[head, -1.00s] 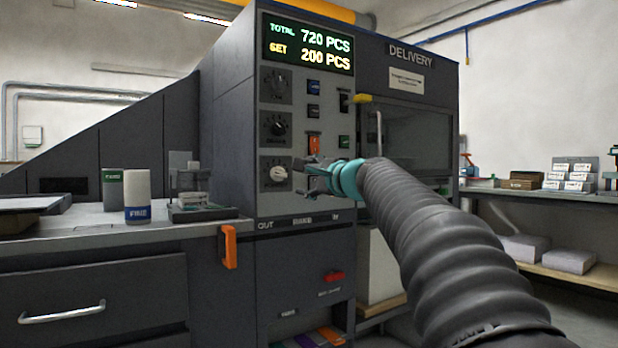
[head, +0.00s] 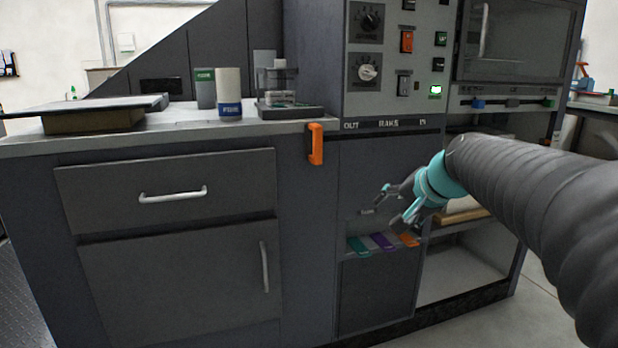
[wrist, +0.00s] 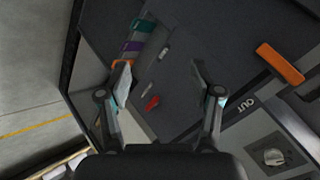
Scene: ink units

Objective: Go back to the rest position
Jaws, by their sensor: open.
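My gripper (head: 385,205) is open and empty. In the head view it hangs in front of the lower panel of the machine (head: 372,170), above the row of teal, purple and orange tabs (head: 383,243). In the wrist view its two fingers (wrist: 162,85) stand apart with nothing between them but the panel behind. My ribbed dark arm comes in from the right in the head view.
A counter with a drawer (head: 165,190) and a door stands to the left. An orange handle (head: 316,144) sticks out at its right edge. Two ink cans (head: 229,95) and a small clear device (head: 282,85) stand on top. Floor is open at the lower right.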

